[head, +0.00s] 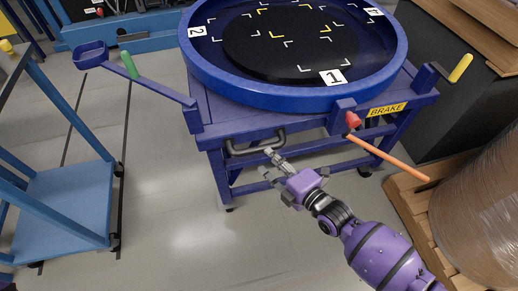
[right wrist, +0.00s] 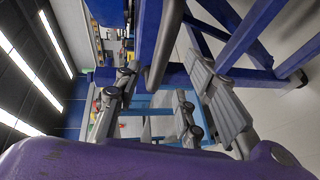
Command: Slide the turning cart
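The turning cart (head: 198,121) is a blue frame on casters with a round blue-rimmed turntable and a black disc (head: 290,45) marked with white and yellow corner marks. A grey bar handle (head: 255,147) sits on its front side under the top. My right gripper (head: 268,163) is open just in front of the handle, at its right part. In the right wrist view the handle (right wrist: 165,45) shows ahead, between the spread fingers (right wrist: 165,100); I cannot tell whether they touch it. My left gripper is out of view.
A brake lever with an orange rod (head: 390,160) and red knob juts from the cart's front right. A blue trolley (head: 55,205) stands left, a wrapped drum (head: 485,205) on a pallet right. The floor between is clear.

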